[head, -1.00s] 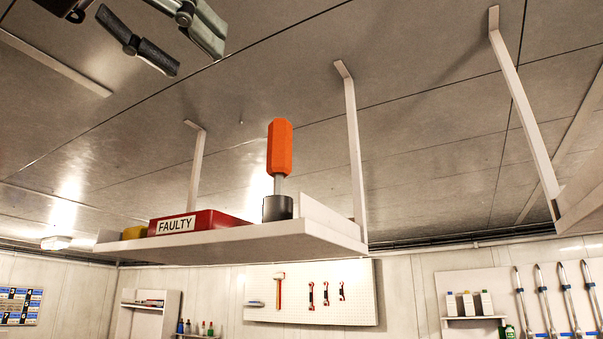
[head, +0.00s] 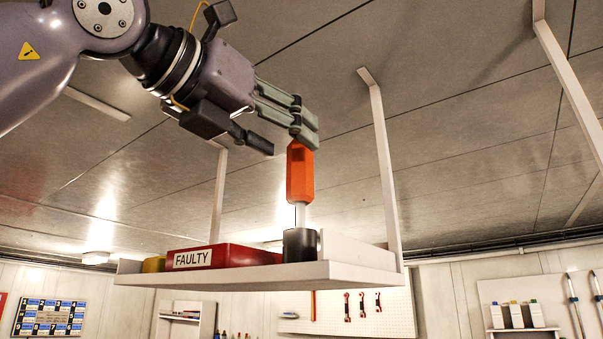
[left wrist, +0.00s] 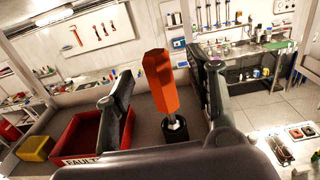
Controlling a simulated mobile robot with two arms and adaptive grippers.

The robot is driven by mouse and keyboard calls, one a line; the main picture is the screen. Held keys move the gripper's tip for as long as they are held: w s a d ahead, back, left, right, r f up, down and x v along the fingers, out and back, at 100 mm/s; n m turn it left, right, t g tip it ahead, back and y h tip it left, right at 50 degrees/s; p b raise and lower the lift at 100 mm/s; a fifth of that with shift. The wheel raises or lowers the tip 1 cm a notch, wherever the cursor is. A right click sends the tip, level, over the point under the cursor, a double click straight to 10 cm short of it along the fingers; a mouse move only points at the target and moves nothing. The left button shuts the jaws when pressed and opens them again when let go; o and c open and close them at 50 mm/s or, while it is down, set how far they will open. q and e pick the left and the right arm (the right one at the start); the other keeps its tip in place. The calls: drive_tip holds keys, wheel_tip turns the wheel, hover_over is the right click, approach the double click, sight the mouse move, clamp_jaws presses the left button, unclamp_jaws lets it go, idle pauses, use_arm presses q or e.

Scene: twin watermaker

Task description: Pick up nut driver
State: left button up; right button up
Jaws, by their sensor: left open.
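The nut driver (head: 300,176) has an orange faceted handle and a metal shaft. It stands upright, handle up, in a dark round holder (head: 300,246) on a hanging white shelf (head: 340,274). My left gripper (head: 288,143) is open, with its fingers at the top of the handle. In the left wrist view the orange handle (left wrist: 160,84) shows between the two spread fingers, with space on both sides. The holder (left wrist: 175,130) is below it. My right gripper is in no view.
A red bin labelled FAULTY (head: 225,254) sits left of the holder on the shelf, with a yellow item (head: 153,264) beyond it. White shelf struts (head: 382,165) rise to the ceiling at the shelf's back and right. A pegboard with tools (head: 345,312) hangs behind.

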sight(292, 143)
use_arm(q)
drive_tip(key=shift+w+d+r+p, duration=0.15)
drive_tip(key=shift+w+p, duration=0.05)
drive_tip(key=shift+p, duration=0.1)
drive_tip(key=p+x, duration=0.2)
drive_tip(key=x, duration=0.2)
drive_tip(key=shift+w+r+p, duration=0.1)
drive_tip(key=shift+w+p, duration=0.15)
drive_tip(key=shift+p, duration=0.1)
drive_tip(key=shift+w, duration=0.2)
drive_tip(key=shift+s, duration=0.2)
drive_tip(key=shift+c, duration=1.2)
drive_tip(key=shift+w, duration=0.1)
drive_tip(key=c, duration=0.4)
clamp_jaws()
